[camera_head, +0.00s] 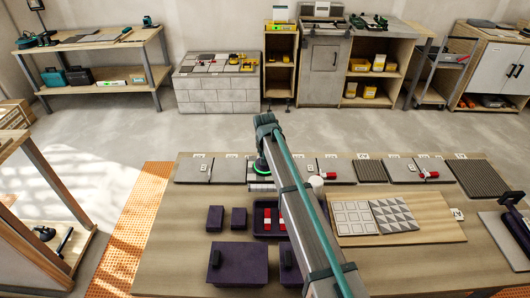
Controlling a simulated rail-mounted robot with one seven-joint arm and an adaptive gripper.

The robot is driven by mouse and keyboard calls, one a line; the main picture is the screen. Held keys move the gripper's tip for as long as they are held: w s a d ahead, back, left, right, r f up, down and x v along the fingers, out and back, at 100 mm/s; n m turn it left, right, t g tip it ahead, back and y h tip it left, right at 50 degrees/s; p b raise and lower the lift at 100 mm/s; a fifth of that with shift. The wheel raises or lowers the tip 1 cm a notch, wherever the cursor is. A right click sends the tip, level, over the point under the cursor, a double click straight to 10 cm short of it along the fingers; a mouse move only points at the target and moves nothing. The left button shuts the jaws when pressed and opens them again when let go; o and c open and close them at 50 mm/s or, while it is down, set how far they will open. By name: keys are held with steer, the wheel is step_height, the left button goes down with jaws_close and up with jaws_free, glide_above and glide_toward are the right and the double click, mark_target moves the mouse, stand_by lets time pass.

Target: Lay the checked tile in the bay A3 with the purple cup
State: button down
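Two patterned tiles lie on a light wooden board (440,226) at the right: one with outlined squares (352,218) and one with grey and white triangles (394,214). I cannot tell for sure which is the checked tile. A row of bays with grey slabs (195,171) runs along the bench's far edge; their labels are too small to read. My gripper (261,156) is over this row, left of centre, largely hidden by my arm. A dark round disc with a green rim (261,166) shows below it. I cannot make out a purple cup.
Dark purple boxes (237,263) and an open tray with red pieces (263,232) stand at front centre. Red clips (431,175) sit along the row. A white cylinder (316,183) stands beside my arm. A dark ribbed slab (478,177) lies far right. The bench's left front is clear.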

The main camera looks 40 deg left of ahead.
steer(key=shift+f, duration=0.35)
stand_by(0.7)
steer(key=c, duration=0.9)
jaws_free()
steer(key=shift+f, duration=0.1)
